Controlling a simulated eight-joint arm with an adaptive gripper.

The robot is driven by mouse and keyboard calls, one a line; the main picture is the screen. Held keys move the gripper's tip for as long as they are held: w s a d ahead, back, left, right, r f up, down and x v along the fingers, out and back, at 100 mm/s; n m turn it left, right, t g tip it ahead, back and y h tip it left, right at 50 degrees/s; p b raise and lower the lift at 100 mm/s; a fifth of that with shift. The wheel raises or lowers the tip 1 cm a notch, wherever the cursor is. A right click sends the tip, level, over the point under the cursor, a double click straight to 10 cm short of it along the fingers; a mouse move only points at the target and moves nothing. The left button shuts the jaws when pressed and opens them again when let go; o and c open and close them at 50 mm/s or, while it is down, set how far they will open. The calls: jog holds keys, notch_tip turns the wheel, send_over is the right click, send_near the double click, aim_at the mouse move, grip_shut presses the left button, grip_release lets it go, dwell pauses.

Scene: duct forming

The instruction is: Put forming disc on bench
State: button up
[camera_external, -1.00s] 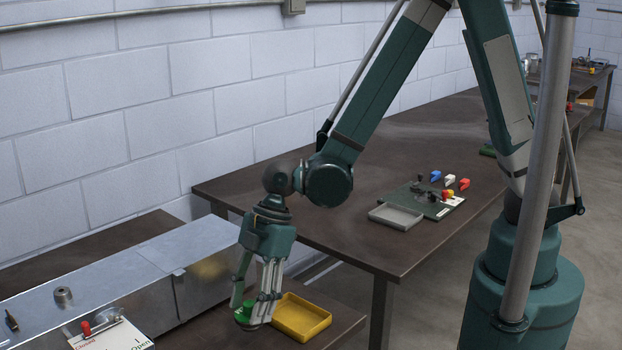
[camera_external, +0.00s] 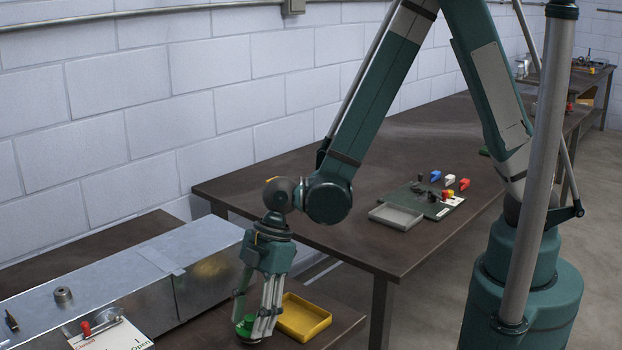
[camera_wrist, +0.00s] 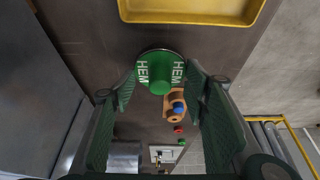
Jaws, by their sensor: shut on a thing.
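The forming disc (camera_wrist: 153,88) is green with white "HEM" lettering on both sides of a round green knob, seen in the wrist view. My gripper (camera_wrist: 162,76) is shut on it, one finger at each side. In the external view the green disc (camera_external: 244,328) shows partly behind the fingers of my gripper (camera_external: 259,322), low over the dark bench (camera_external: 208,334). The disc looks level. I cannot tell whether it touches the bench top.
A yellow tray (camera_external: 304,318) lies on the bench just right of my gripper. A metal duct (camera_external: 205,285) stands close on the left, with a red-knobbed lever plate (camera_external: 112,336) beside it. A higher table (camera_external: 330,215) with a grey tray (camera_external: 396,216) stands behind.

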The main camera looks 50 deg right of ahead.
jog(key=shift+f, duration=0.15)
jog(key=o, duration=1.1)
jog(key=shift+r, duration=0.2)
jog(key=shift+p+v, duration=0.75)
jog(key=shift+v, duration=5.2)
